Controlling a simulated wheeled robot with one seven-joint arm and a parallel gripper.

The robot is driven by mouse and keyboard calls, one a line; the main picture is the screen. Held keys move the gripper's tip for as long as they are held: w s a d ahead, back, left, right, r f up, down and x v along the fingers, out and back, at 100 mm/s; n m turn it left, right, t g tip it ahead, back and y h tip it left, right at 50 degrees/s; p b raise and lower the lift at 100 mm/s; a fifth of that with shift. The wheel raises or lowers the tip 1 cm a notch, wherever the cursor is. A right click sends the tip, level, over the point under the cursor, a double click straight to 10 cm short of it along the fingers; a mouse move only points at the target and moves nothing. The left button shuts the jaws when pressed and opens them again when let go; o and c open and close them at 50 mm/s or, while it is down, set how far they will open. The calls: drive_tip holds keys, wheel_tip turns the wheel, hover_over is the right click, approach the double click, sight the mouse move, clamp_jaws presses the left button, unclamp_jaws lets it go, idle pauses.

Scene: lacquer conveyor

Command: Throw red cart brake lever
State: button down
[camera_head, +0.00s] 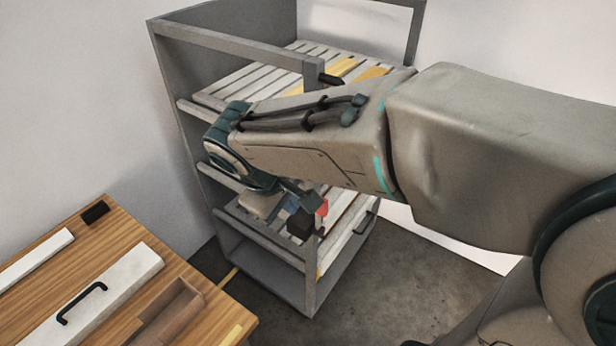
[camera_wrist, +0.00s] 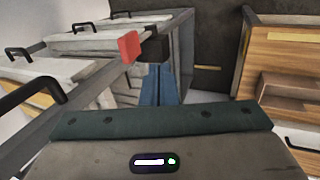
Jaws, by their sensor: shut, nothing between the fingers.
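The red lever end (camera_head: 322,208) is on the front right post of the grey cart (camera_head: 312,265), beside a black block (camera_head: 300,226). In the wrist view the red piece (camera_wrist: 129,46) is up and left of my fingertips, and the black block (camera_wrist: 154,48) is right at their ends. My gripper (camera_head: 291,204) is shut and empty, its blue fingers (camera_wrist: 157,84) pointing at the block. I cannot tell whether they touch it. My arm covers much of the cart's middle, and the rest of the lever is hidden.
The cart's slatted shelves carry handled panels.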

drive_tip(key=p, duration=0.2)
hover_over(318, 217)
drive_tip(key=s+a, duration=0.2)
wheel_tip(318, 217, down, 8)
drive_tip(key=shift+f, duration=0.2)
drive_tip(key=shift+w, duration=0.1)
